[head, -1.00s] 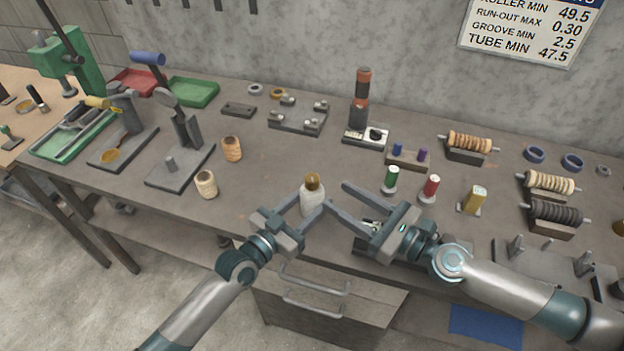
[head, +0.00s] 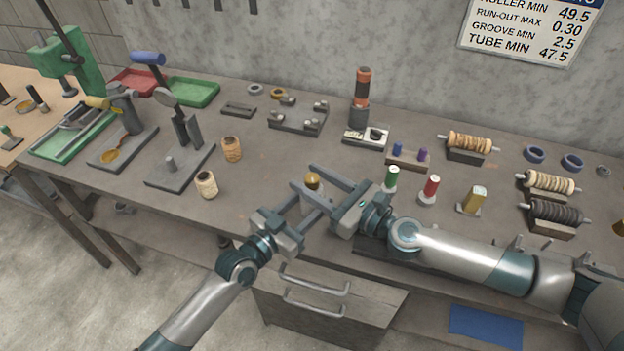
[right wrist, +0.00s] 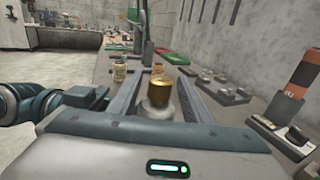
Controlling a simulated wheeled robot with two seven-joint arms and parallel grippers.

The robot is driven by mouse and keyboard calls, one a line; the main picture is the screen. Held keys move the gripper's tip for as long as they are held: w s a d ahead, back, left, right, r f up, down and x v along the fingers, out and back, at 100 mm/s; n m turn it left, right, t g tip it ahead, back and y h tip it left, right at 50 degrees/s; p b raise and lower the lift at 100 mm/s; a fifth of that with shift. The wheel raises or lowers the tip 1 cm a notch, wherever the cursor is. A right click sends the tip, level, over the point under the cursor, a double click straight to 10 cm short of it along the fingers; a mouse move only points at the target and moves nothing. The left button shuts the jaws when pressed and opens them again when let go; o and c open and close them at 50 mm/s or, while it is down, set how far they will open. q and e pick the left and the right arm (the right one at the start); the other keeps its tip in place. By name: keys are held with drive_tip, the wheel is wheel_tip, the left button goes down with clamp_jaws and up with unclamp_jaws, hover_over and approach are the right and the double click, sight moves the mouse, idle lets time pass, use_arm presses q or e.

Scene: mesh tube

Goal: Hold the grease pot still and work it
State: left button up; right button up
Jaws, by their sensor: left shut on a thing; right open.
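The grease pot (head: 313,182) has a pale body and a brass-coloured cap, and stands near the front edge of the bench. My left gripper (head: 307,206) is shut on the pot's body from the front left. My right gripper (head: 302,178) is open, with its fingers on either side of the pot near cap height. They hide much of the pale body in the head view. In the right wrist view the brass cap (right wrist: 159,89) sits between the two open fingers, with the pale body (right wrist: 158,108) below it.
Two thread spools (head: 206,184) stand left of the pot, near a grey stand (head: 172,177). Green (head: 391,178) and red (head: 430,188) spools stand to the right. A metal block with knobs (head: 298,120) and a tester (head: 366,136) lie behind.

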drive_tip(key=c, duration=1)
drive_tip(key=shift+c, duration=0.2)
drive_tip(key=shift+a+r+m+t+h, duration=0.1)
drive_tip(key=shift+r+m+t+h, duration=0.05)
drive_tip(key=shift+m+t+h, duration=0.4)
drive_tip(key=m+t+h, duration=0.4)
drive_tip(key=h, duration=0.1)
drive_tip(key=shift+a, duration=0.1)
drive_tip(key=m+t+h, duration=0.1)
drive_tip(key=m+h, duration=0.1)
drive_tip(key=h, duration=0.1)
drive_tip(key=shift+h, duration=0.25)
drive_tip(key=shift+m+t+h, duration=0.25)
drive_tip(key=shift+m+h, duration=0.8)
drive_tip(key=shift+h, duration=0.35)
drive_tip(key=shift+d+h, duration=0.2)
drive_tip(key=shift+h, duration=0.1)
